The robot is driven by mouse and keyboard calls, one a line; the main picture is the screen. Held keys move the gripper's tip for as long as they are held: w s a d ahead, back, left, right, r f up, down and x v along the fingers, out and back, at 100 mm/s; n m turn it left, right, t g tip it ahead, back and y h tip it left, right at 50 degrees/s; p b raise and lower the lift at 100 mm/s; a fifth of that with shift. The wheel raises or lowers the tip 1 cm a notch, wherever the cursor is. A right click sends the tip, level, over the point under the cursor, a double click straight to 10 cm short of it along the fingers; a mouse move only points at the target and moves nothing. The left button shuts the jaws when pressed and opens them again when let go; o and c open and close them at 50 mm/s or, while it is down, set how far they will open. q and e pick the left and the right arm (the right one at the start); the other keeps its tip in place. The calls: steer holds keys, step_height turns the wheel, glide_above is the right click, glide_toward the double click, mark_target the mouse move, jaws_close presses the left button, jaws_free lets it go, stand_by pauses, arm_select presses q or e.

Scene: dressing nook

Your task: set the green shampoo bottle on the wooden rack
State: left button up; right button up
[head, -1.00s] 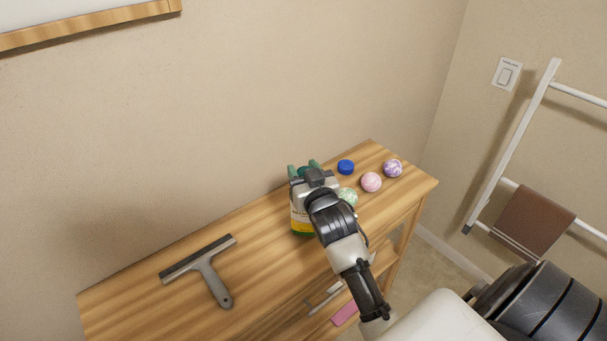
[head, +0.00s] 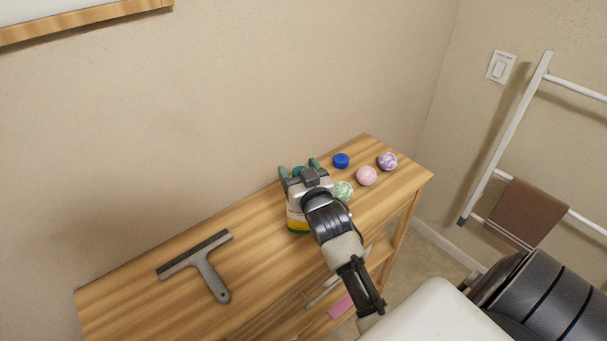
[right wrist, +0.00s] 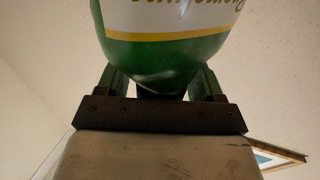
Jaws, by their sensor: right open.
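The green shampoo bottle (head: 296,219), with a white label and a yellow stripe, appears to stand upright on the top of the wooden rack (head: 262,243). My right gripper (head: 300,170) is open at the bottle's upper end, a finger on either side. The gripper and wrist hide much of the bottle. In the right wrist view the bottle (right wrist: 165,48) shows large, its narrow end between the fingers. Whether the fingers touch it I cannot tell. My left gripper is not in view.
A grey squeegee (head: 208,274) lies on the rack's left part. A blue cap-like disc (head: 341,160) and green (head: 343,191), pink (head: 366,175) and purple (head: 387,161) balls are right of the bottle. A white towel ladder (head: 505,140) leans at right.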

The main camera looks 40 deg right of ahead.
steer(key=b+v, duration=0.2)
steer(key=v, duration=1)
steer(key=shift+b, duration=0.4)
steer(key=shift+r, duration=0.1)
